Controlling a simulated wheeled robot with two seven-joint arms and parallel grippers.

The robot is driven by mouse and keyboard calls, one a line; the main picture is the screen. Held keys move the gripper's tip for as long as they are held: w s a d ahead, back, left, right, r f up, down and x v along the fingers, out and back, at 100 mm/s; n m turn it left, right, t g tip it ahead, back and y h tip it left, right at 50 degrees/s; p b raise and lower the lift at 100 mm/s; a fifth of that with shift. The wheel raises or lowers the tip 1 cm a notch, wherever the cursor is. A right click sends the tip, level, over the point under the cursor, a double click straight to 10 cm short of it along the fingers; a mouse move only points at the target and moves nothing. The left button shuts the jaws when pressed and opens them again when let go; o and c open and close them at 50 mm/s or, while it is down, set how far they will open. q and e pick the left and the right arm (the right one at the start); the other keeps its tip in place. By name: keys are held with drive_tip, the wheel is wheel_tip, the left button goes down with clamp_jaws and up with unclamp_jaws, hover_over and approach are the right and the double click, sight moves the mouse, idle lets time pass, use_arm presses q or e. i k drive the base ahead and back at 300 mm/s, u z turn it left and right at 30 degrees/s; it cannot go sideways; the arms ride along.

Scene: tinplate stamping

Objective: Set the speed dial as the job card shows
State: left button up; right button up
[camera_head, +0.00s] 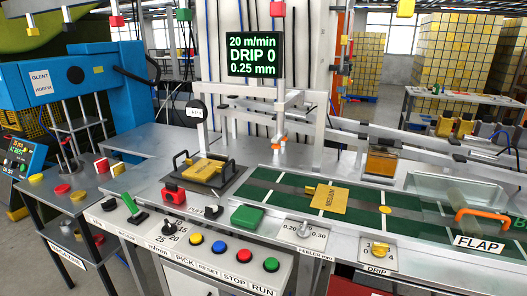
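The speed dial (168,229) is a dark knob on a pale plate marked m/min, on the sloped front panel left of centre. Numbers including 20 and 25 are printed around it; where its pointer aims is too small to tell. A black screen (253,54) above the bench reads "20 m/min, DRIP 0, 0.25 mm" in pale green. I cannot make out a sheet labelled as a job card. Neither of my grippers shows in the head view, and nothing of mine visibly touches the dial.
A green lever (135,210) and red block (173,194) stand near the dial. Below are yellow, blue, red and green push buttons (219,246). To the right are a green box (247,216), the feeler dial (303,231), the drip dial (378,250) and an orange flap handle (482,214).

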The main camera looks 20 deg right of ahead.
sight(169, 229)
drive_tip(key=z, duration=0.5)
drive_tip(key=i, duration=0.5)
drive_tip(key=z, duration=0.3)
